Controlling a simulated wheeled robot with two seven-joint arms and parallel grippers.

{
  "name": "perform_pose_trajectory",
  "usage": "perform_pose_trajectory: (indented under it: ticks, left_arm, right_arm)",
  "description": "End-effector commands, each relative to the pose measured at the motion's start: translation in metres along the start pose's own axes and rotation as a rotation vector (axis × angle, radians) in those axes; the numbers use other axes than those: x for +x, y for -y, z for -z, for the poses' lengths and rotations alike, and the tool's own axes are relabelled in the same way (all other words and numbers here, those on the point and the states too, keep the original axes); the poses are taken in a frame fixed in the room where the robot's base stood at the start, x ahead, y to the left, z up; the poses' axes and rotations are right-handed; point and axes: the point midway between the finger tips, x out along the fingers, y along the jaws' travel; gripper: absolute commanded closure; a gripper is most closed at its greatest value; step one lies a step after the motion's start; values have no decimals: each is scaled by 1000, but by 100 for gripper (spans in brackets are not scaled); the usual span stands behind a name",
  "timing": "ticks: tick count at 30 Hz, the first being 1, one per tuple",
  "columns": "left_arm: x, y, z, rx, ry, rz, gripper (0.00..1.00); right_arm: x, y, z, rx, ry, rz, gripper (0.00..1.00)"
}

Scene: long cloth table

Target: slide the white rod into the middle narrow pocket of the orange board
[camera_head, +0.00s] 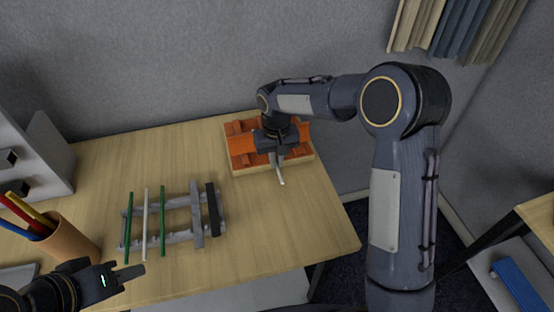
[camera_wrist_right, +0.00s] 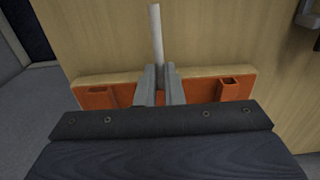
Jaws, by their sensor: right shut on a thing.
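The orange board (camera_head: 240,146) lies in a pale wooden frame at the back right of the table. My right gripper (camera_head: 277,159) is over it, shut on a white rod (camera_head: 281,178). In the right wrist view the white rod (camera_wrist_right: 156,35) stands out from between the fingertips (camera_wrist_right: 157,82), beyond the board's wooden edge. Orange pockets show on either side, one at the right (camera_wrist_right: 232,88). The board's middle is hidden behind the gripper, so I cannot tell whether the rod touches a pocket. My left gripper (camera_head: 130,272) is at the front left, away from the board; its finger gap is unclear.
A grey rack (camera_head: 178,236) holds green rods (camera_head: 128,228), another white rod (camera_head: 146,213), and grey and black bars. A pen cup (camera_head: 70,240) stands at the left. The tabletop between rack and board is clear. The table's right edge is near the board.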

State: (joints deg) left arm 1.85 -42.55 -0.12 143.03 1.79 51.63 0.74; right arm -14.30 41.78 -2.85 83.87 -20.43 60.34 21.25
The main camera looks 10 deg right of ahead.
Motion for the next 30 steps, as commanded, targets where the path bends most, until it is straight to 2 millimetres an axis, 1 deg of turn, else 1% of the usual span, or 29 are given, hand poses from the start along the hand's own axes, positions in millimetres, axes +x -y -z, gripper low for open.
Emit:
perform_pose_trajectory:
  ticks: [13,14,19,26,30]
  left_arm:
    - [-5,-2,2,0,0,0,64]
    - [-4,-2,2,0,0,0,64]
    - [-4,-2,2,0,0,0,64]
    - [-4,-2,2,0,0,0,64]
    - [-3,-1,2,0,0,0,64]
  right_arm:
    - [-1,0,12,1,-1,0,100]
    - [0,0,12,1,-2,0,90]
    - [0,0,12,1,-3,0,67]
    - [0,0,11,1,-1,0,67]
    - [-7,0,12,1,-2,0,67]
